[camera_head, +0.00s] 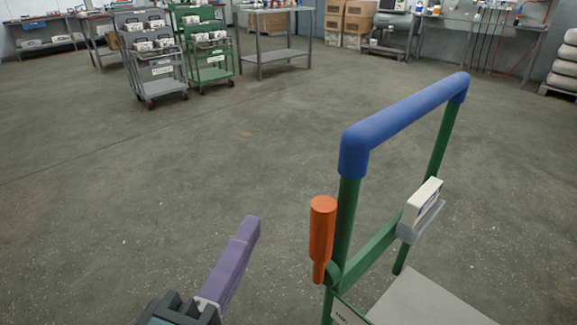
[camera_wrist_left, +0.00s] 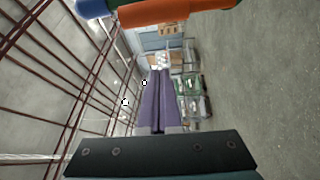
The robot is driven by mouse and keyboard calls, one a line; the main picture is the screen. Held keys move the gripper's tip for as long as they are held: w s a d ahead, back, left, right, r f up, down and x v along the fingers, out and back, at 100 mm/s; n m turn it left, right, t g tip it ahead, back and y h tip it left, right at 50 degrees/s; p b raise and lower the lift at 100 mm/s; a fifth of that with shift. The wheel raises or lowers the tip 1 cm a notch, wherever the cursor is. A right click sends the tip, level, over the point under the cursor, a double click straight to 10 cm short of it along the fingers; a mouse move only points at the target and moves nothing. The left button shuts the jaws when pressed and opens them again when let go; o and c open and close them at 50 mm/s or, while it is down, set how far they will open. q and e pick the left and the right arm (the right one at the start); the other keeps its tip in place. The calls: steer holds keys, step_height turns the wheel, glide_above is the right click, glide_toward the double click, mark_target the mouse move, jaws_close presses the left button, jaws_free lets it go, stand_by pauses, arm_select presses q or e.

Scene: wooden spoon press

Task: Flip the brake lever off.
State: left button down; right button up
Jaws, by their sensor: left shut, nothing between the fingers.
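The orange brake lever (camera_head: 322,238) stands upright beside the near post of the green cart (camera_head: 372,252), low on its frame. In the left wrist view the orange lever (camera_wrist_left: 175,10) lies across the top, beyond the fingers. My left gripper (camera_head: 251,225) has purple fingers and is to the left of the lever, apart from it. In the left wrist view its fingers (camera_wrist_left: 158,75) are together with nothing between them. My right gripper is in neither view.
The cart has a blue handle (camera_head: 405,110), a white box (camera_head: 424,203) on its crossbar and a grey deck (camera_head: 430,302). Grey carts (camera_head: 160,75) and green carts (camera_head: 210,60) stand far back, near workbenches. The concrete floor between is clear.

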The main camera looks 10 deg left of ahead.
arm_select(q)
steer(key=s, duration=0.6)
steer(key=shift+s+d, duration=0.2)
steer(key=shift+s, duration=0.1)
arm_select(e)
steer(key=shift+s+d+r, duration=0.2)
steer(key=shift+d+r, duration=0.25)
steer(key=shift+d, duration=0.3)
arm_select(q)
steer(key=shift+p, duration=0.3)
